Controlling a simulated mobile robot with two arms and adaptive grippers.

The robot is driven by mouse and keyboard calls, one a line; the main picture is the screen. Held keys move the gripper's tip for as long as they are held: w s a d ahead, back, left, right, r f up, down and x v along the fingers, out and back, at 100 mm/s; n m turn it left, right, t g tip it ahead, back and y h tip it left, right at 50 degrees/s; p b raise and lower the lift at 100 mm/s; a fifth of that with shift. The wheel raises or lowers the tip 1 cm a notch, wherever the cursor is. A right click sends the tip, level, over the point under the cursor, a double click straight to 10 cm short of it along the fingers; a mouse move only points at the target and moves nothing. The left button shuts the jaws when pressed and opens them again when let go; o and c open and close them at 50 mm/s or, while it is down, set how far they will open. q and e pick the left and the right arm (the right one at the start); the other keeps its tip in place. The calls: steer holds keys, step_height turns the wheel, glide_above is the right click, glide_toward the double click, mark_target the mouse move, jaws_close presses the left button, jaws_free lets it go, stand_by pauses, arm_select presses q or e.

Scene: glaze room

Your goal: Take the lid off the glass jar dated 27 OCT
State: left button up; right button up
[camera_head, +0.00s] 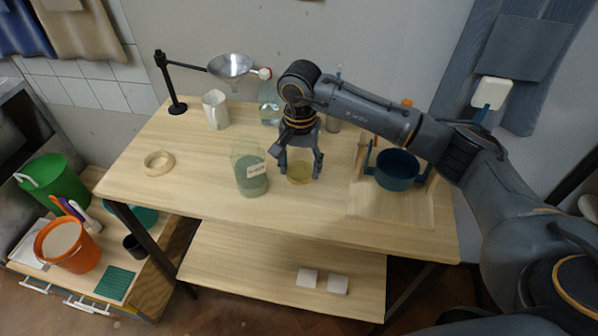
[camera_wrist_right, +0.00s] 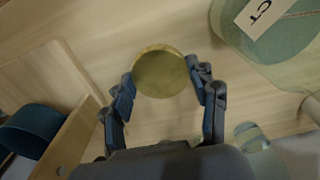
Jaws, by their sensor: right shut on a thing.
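A glass jar (camera_head: 250,172) with green contents and a white label stands on the wooden table. No lid shows on its top. In the wrist view the label on the jar (camera_wrist_right: 268,45) shows the letters "CT"; the date is too small or cut off. My right gripper (camera_head: 301,170) is to the right of the jar in the head view. It is shut on a round gold-coloured lid (camera_wrist_right: 160,73), held by its edges between the fingertips. The lid (camera_head: 299,175) is low over the table; whether it touches the wood I cannot tell. My left gripper is not in view.
A wooden ring (camera_head: 158,164) lies at the left, and a white pitcher (camera_head: 215,109) stands behind. Another glass jar (camera_head: 269,103) is at the back. A blue pot (camera_head: 397,169) sits in a wooden stand at the right. The table's front middle is clear.

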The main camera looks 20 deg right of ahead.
mark_target(299, 170)
steer(key=shift+w+a+f+p, duration=0.1)
steer(key=shift+f+p, duration=0.2)
steer(key=shift+f, duration=0.1)
step_height(299, 170, down, 2)
steer(key=shift+f+p, duration=0.15)
steer(key=shift+p, duration=0.45)
steer(key=shift+f+b, duration=0.3)
steer(key=o, duration=1.3)
